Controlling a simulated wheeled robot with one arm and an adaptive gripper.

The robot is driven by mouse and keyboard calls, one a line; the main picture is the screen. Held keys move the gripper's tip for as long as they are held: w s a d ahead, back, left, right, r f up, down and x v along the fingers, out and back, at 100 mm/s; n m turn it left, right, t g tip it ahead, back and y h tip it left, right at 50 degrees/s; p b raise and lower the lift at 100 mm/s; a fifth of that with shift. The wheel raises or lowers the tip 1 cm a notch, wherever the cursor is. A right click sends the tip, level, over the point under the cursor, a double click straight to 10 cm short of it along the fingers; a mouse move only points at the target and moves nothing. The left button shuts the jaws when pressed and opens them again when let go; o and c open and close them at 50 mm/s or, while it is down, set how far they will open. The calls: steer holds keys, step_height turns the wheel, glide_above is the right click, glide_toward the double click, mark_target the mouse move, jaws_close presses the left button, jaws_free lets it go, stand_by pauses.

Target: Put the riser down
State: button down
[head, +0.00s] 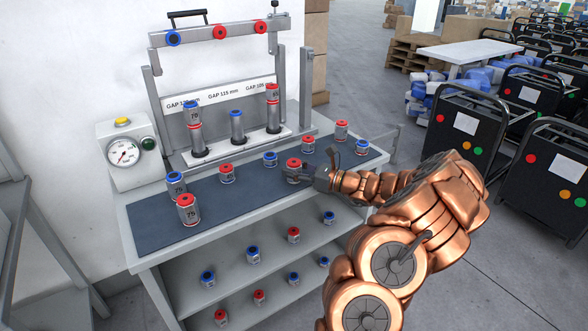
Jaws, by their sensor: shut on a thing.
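The risers are short silver cylinders with red or blue caps. My gripper (304,174) is shut on a red-capped riser (293,163) at the middle right of the dark mat (238,203). The riser looks upright; I cannot tell whether its base touches the mat. The gripper comes from the right and hides part of the riser's lower body. Behind the mat is a test rig with gap labels (222,94). Taller stacks stand at its left (194,130) and right (272,108) places, and a blue-capped piece (237,127) stands in the middle one.
Near the held riser stand a blue-capped riser (270,159) and red-capped ones (308,145) (227,173). More stand at the mat's right end (341,130) and front left (188,210). A gauge box (128,153) is at the left. The mat's front middle is clear. Shelves below hold several risers.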

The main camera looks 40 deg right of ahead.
steer(key=shift+f, duration=0.1)
steer(key=c, duration=0.6)
jaws_free()
